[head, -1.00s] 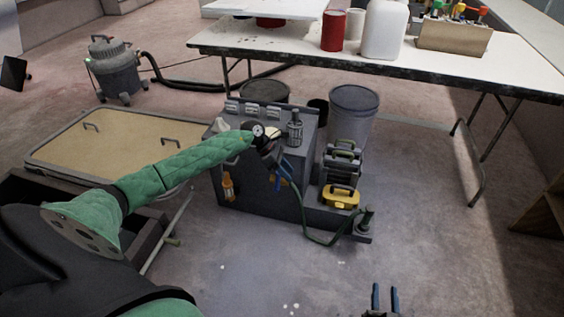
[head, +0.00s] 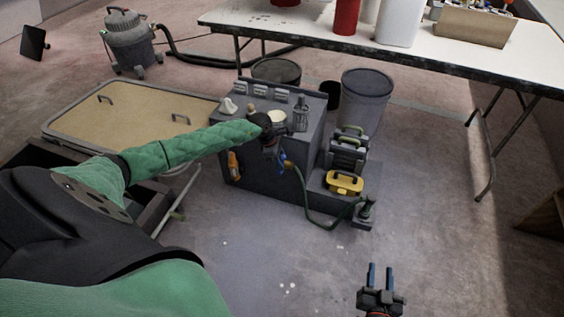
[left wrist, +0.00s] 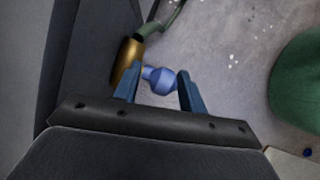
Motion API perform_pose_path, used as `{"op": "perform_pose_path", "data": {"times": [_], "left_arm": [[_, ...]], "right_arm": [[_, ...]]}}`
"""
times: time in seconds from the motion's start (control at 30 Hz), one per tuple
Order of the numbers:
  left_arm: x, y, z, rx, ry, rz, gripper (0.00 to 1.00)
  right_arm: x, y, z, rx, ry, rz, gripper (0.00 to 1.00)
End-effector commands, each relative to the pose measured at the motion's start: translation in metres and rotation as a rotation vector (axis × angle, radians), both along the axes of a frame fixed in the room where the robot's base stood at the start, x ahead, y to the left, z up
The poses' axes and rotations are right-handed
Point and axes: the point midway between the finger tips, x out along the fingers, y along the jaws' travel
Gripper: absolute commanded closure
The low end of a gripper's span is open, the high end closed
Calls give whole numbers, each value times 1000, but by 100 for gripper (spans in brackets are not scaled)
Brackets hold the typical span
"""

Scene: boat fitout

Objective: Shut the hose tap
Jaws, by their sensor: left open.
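The hose tap shows in the left wrist view as a brass body (left wrist: 128,60) with a rounded blue handle (left wrist: 160,80). My left gripper (left wrist: 158,92) is open, with one blue finger on each side of the handle; I cannot tell whether either finger touches it. In the head view my left gripper (head: 279,160) is at the front of the dark cabinet (head: 265,182), and my wrist mostly hides the tap. The green hose (head: 308,212) hangs from there. My right gripper (head: 380,276) is open and empty above the floor, near the bottom edge.
A yellow-handled case (head: 344,182) and a dark pump-like fitting (head: 366,208) stand right of the cabinet. An orange item (head: 234,165) is on the cabinet front. A grey bin (head: 364,100) and a white-topped table (head: 400,54) stand behind.

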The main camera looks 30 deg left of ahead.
Motion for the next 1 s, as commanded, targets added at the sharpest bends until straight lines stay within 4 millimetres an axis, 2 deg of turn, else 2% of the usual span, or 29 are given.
{"op": "perform_pose_path", "data": {"times": [0.2, 0.43, 0.63, 0.93, 0.97, 1.0], "left_arm": [[2, -4, -9, -1, 0, 0, 59], [2, -4, -10, -1, 0, 0, 59], [2, -4, -10, -1, 0, 0, 98], [2, -3, -10, -8, -2, 0, 100], [2, -2, -11, -12, -3, 1, 100], [2, -2, -11, -18, -4, 1, 100]], "right_arm": [[3, 0, 11, 8, -32, -2, 64], [3, 0, 13, 9, -35, -3, 64], [3, 0, 11, 7, -31, -2, 64], [3, 0, 10, 8, -40, -4, 64], [4, -1, 17, 12, -61, -6, 64], [8, -1, 34, 24, -108, -10, 64]]}}
